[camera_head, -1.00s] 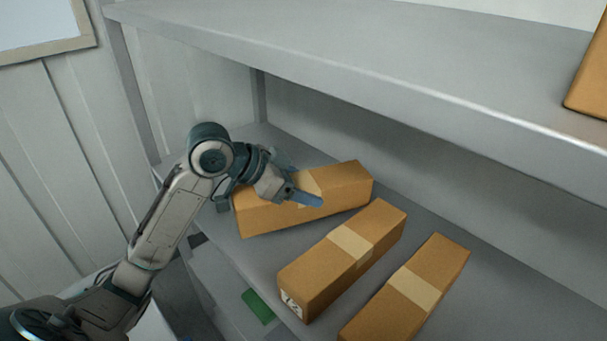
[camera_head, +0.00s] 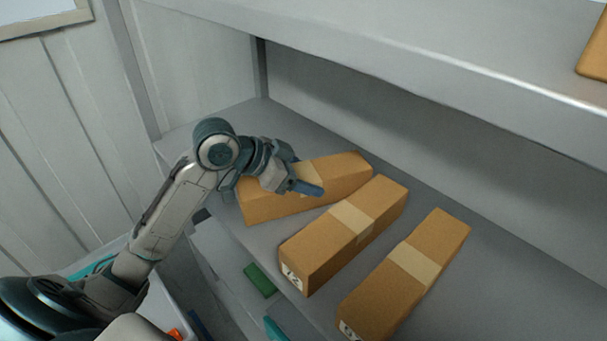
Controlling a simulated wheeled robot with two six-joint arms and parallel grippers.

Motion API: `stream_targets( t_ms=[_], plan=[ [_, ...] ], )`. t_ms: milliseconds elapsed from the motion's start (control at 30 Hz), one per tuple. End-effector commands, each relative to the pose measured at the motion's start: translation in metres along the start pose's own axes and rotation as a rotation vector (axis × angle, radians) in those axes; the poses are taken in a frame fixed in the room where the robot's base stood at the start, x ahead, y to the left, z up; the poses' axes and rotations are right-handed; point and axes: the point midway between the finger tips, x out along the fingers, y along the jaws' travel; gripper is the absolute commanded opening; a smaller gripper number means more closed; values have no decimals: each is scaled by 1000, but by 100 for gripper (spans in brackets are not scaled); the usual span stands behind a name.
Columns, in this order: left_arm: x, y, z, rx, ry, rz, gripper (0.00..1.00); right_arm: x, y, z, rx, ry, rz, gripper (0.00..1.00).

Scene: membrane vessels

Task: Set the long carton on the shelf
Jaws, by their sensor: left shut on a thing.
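Three long brown cartons with pale tape bands are at the middle shelf (camera_head: 500,290). My left gripper (camera_head: 306,178) is shut on the leftmost long carton (camera_head: 343,172), gripping it around its middle from above. That carton lies at an angle to the other two, and I cannot tell whether its underside touches the shelf. The middle carton (camera_head: 325,248) lies just right of it, with a printed label on its near end. The right carton (camera_head: 385,300) lies further right, roughly parallel to the middle one. My right gripper is not in view.
An upper shelf (camera_head: 400,60) overhangs the cartons, with another brown carton (camera_head: 597,55) on it at the right edge. A wall and the shelf's upright stand at the left. Green and teal items lie below the shelf's front edge. The shelf is clear at the right.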

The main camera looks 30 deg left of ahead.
Motion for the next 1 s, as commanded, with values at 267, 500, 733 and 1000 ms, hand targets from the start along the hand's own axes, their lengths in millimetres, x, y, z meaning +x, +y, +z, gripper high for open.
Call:
stream_targets(
  t_ms=[267,500,733,1000],
  plan=[
    [4,0,4,0,1,0,28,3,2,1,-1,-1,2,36],
    [6,0,8,0,1,0,28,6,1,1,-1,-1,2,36],
    [6,0,8,0,0,0,91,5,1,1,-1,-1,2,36],
    [5,0,9,0,-1,-1,91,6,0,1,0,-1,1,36]
  ],
)
